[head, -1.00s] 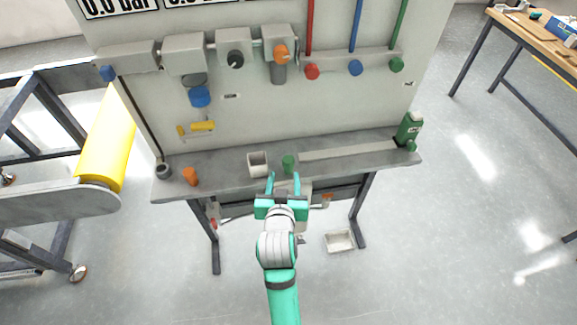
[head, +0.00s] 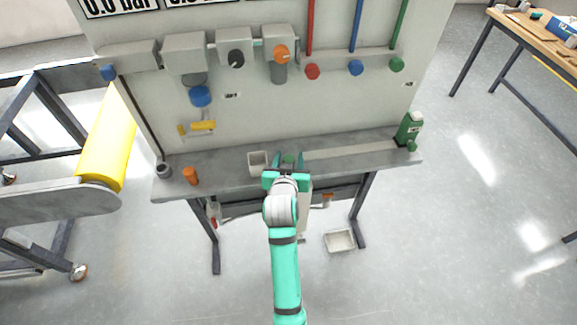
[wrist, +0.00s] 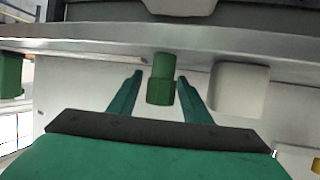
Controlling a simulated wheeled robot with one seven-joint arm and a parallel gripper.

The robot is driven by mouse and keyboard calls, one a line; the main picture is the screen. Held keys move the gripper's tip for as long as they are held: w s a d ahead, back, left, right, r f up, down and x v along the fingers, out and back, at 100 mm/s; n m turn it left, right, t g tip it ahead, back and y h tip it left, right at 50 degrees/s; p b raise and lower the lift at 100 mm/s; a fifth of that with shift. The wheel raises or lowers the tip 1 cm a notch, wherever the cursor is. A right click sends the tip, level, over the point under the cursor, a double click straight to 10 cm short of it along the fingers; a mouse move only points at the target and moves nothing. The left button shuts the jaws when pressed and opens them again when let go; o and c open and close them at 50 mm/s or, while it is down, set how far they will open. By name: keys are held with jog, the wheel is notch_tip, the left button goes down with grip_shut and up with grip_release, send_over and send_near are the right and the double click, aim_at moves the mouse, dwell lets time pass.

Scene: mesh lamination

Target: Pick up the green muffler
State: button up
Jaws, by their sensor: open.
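The green muffler (head: 289,159) stands on the grey shelf (head: 225,166) of the panel, just right of a small light box. In the head view its lower part is hidden by my gripper (head: 288,163). In the wrist view the muffler (wrist: 161,80) is a short green cylinder with a narrower top part. My gripper's two teal fingers (wrist: 160,92) are open, one on each side of it. The muffler shows between the fingertips, with a small gap visible on the left; contact on the right cannot be told.
The light square box (head: 258,163) stands close beside the muffler and also shows in the wrist view (wrist: 238,88). An orange cylinder (head: 190,176) and a dark ring (head: 163,170) stand further left. A green bottle-like object (head: 409,129) stands at the shelf's right end.

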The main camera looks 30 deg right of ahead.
jog(key=shift+x, duration=1.05)
grip_shut()
jog(key=shift+w+r, duration=0.1)
jog(key=shift+r, duration=0.05)
